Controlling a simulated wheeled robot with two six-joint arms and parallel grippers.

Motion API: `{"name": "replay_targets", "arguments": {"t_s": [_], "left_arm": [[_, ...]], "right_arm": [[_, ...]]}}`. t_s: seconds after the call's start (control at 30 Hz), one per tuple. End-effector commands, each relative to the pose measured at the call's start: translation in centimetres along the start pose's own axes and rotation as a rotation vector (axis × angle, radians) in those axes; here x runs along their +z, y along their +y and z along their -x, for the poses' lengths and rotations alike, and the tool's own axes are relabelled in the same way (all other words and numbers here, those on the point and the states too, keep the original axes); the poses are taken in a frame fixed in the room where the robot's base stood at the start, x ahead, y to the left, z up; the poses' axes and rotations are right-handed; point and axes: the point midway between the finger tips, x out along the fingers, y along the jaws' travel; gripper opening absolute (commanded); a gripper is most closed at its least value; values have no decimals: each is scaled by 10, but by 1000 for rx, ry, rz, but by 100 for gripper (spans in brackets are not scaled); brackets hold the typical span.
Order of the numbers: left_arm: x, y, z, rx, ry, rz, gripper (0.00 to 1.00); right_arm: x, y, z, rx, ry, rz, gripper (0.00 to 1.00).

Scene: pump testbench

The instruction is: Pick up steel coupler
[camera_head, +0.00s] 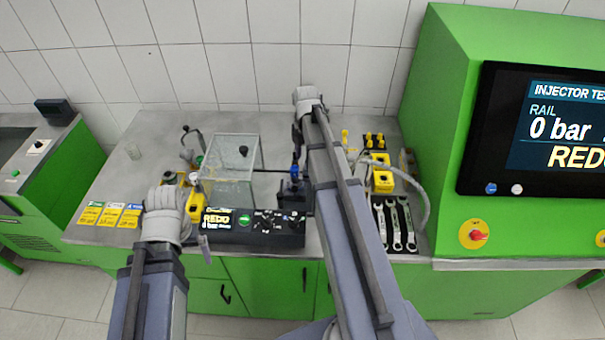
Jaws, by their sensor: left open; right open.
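I cannot single out the steel coupler with certainty. My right gripper (297,134) is over the back middle of the bench, behind a dark fixture with a blue part (294,168). It is open, and its fingertips are hard to see.
A clear box (231,170) stands left of centre. A black control panel (262,226) lies along the front edge. Yellow fittings (382,180), a grey hose and wrenches (396,224) are at the right. A green cabinet with a screen (560,135) bounds the right side. Yellow cards lie front left.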

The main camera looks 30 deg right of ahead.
Motion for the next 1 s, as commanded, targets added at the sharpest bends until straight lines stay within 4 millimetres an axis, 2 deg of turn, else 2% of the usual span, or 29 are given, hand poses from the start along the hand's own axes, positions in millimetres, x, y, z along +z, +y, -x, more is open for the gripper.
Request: {"name": "replay_targets", "arguments": {"t_s": [0.03,0.17,0.47,0.83,1.0], "left_arm": [[0,1,-9,0,0,-1,100],[-1,2,-20,-1,0,-4,100],[-1,2,-25,-1,0,-6,100],[-4,6,-67,-2,0,-12,100],[-4,6,-73,-3,0,-12,100]], "right_arm": [[0,0,-9,0,0,0,65],[0,0,-20,0,0,-1,65],[1,0,-25,0,0,-1,65],[6,1,-67,1,0,-1,65],[5,1,-74,2,0,-1,65]]}}
